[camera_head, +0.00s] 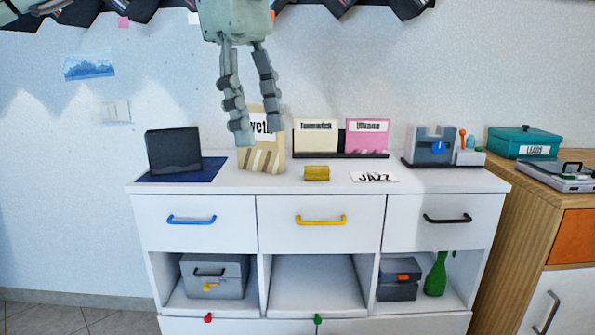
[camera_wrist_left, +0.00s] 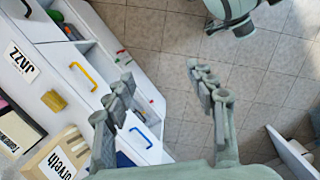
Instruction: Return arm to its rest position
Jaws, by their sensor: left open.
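My left gripper (camera_head: 257,134) hangs fingers-down at the upper middle of the head view, open and empty. It appears in front of a beige striped disc sleeve (camera_head: 262,163) and partly hides its label. In the left wrist view my left gripper (camera_wrist_left: 160,78) has its fingers spread, with only floor and the cabinet's edge showing between them. The beige sleeve also shows at the lower left there (camera_wrist_left: 58,152), apart from the fingers.
A white cabinet (camera_head: 325,187) carries a black item (camera_head: 173,150) on a blue mat, a yellow block (camera_head: 316,173), a JAZZ card (camera_head: 374,177), cream (camera_head: 316,137) and pink (camera_head: 367,136) sleeves in a rack, and a grey device (camera_head: 432,146). Tiled floor (camera_wrist_left: 180,35) is open beside it.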

